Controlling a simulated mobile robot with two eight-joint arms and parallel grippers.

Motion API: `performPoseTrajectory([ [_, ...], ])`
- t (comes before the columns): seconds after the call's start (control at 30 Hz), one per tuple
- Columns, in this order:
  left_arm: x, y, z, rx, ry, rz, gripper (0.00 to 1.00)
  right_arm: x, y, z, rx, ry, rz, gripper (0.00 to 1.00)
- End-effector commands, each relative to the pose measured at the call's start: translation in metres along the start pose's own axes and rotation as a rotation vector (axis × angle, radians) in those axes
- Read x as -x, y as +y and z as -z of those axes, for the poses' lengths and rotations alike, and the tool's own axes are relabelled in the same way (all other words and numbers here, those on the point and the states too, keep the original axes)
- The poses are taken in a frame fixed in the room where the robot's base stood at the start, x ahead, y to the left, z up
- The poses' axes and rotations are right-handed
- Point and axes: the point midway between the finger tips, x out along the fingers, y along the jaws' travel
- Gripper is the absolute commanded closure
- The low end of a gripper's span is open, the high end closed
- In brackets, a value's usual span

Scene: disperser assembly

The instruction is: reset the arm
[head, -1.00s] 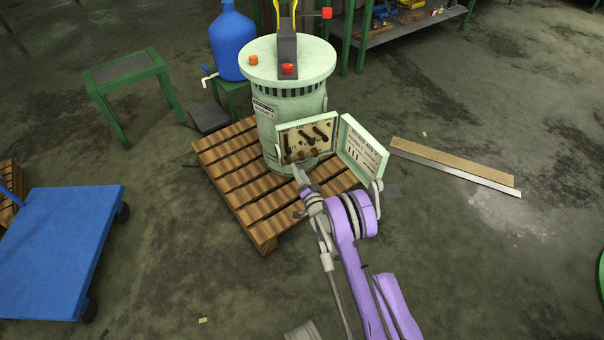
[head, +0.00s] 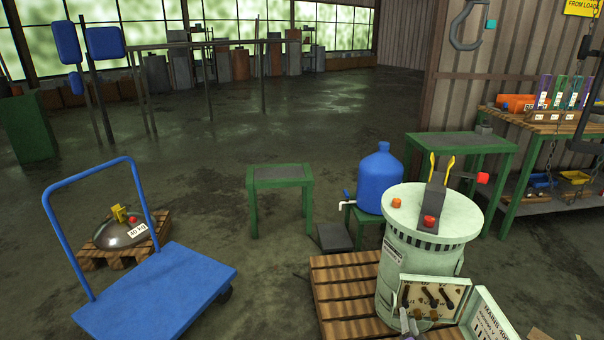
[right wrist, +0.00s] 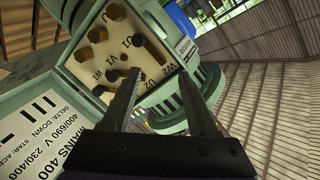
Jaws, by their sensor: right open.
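The pale green disperser (head: 420,262) stands upright on a wooden pallet (head: 342,290). Its terminal box (head: 462,296) is open, with dark links and brass-coloured nuts inside. The box's labelled door (head: 489,318) is swung out to the right. My right gripper (head: 408,326) shows only partly at the bottom edge, just in front of the box. In the right wrist view its two fingers (right wrist: 160,75) are apart with nothing between them. The terminal board (right wrist: 122,50) lies just beyond the left finger; I cannot tell whether they touch. My left gripper is out of view.
A blue trolley (head: 160,295) stands at the lower left, before a dome-shaped weight (head: 122,230) on a small pallet. A green stool (head: 280,180) and a blue barrel (head: 380,180) stand behind the disperser. A green workbench (head: 460,145) is at right. Open floor lies between trolley and stool.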

Motion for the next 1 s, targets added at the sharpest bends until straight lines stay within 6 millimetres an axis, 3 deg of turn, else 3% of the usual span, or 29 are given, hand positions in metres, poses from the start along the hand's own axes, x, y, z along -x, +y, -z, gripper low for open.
performPoseTrajectory([
  [0.03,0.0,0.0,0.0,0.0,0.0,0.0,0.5,0.007,-0.019,0.007,0.032,-0.025,-0.031,0.4],
  [0.27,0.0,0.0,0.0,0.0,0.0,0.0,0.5,0.056,-0.076,0.026,0.207,-0.165,-0.173,0.4],
  [0.5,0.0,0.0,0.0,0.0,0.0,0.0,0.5,0.142,-0.116,0.031,0.391,-0.36,-0.277,0.4],
  [0.73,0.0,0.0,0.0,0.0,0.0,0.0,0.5,0.248,-0.132,0.023,0.568,-0.583,-0.325,0.4],
  [0.9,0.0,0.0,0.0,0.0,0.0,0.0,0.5,0.33,-0.129,0.01,0.69,-0.76,-0.326,0.4],
  [1.0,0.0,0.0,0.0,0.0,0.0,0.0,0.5,0.369,-0.123,0.002,0.749,-0.847,-0.316,0.4],
])
